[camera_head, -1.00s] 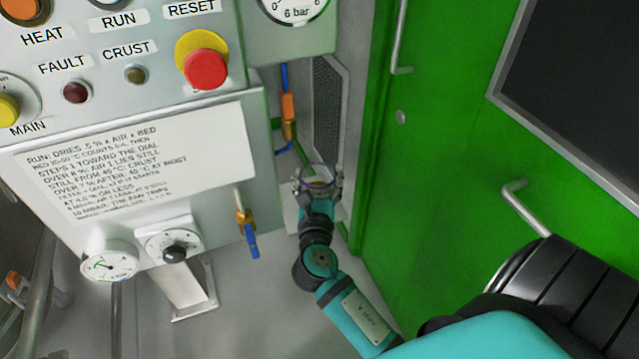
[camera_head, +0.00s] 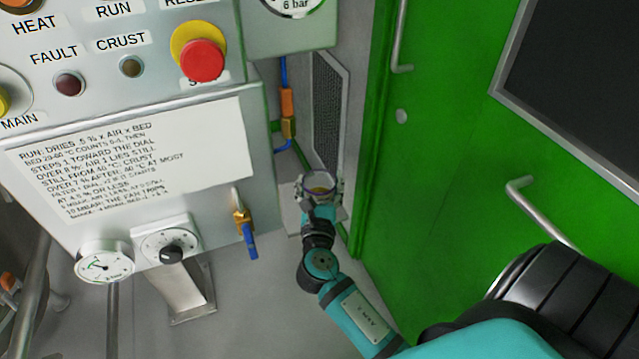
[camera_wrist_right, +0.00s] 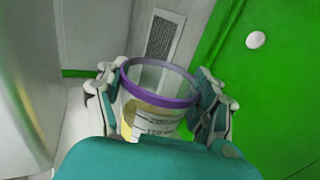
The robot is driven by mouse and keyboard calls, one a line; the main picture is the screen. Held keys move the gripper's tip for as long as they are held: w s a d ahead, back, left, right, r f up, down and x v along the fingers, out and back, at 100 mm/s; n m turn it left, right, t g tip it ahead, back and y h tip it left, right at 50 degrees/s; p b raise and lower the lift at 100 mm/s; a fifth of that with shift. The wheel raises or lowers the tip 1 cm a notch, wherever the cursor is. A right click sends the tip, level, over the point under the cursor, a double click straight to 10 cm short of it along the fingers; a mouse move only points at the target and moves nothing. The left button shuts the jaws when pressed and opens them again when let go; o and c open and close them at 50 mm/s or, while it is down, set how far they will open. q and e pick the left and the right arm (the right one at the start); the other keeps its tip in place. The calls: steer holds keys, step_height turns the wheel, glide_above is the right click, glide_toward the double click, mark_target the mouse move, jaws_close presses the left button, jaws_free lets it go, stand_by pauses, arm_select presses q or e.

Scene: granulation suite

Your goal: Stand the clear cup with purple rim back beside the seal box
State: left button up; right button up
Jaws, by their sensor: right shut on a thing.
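The clear cup with purple rim (camera_wrist_right: 155,112) is between the fingers of my right gripper in the right wrist view, with a printed label and something yellowish in it. My right gripper (camera_head: 320,190) is shut on the cup, one finger on each side. In the head view the cup (camera_head: 319,183) shows small at the end of my right arm, in the gap between the grey cabinet and the green door. The seal box is not clearly seen in either view. My left gripper is out of view.
The control cabinet (camera_head: 95,125) with buttons, a gauge (camera_head: 104,262) and a blue-handled valve (camera_head: 247,235) stands left of my right arm. The green door (camera_head: 440,130) with its handle (camera_head: 528,205) is close on the right. A perforated grille (camera_head: 328,110) lies behind the cup.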

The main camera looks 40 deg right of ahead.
steer(key=o, duration=1.4)
steer(key=shift+c, duration=0.2)
steer(key=shift+r, duration=0.1)
steer(key=v, duration=1.1)
steer(key=s+a+f+m+g+y, duration=0.1)
steer(key=f+m+g+y, duration=0.15)
steer(key=f, duration=0.45)
steer(key=s+f+m+g+y, duration=0.1)
steer(key=s+f+m, duration=0.1)
steer(key=f+m, duration=0.35)
steer(key=s+a+f+m+g+y, duration=0.1)
steer(key=f+m+g, duration=0.1)
steer(key=f, duration=0.6)
steer(key=s+a+f+m+g+y, duration=0.2)
steer(key=s+f+m+g+y, duration=0.1)
steer(key=s+f+m, duration=0.3)
steer(key=s+a+f+m+g+y, duration=0.2)
steer(key=s+f+m+g+y, duration=0.1)
steer(key=s+f+m, duration=0.4)
step_height(320, 180, down, 5)
steer(key=m+g, duration=0.1)
steer(key=m, duration=0.2)
steer(key=shift+s, duration=0.3)
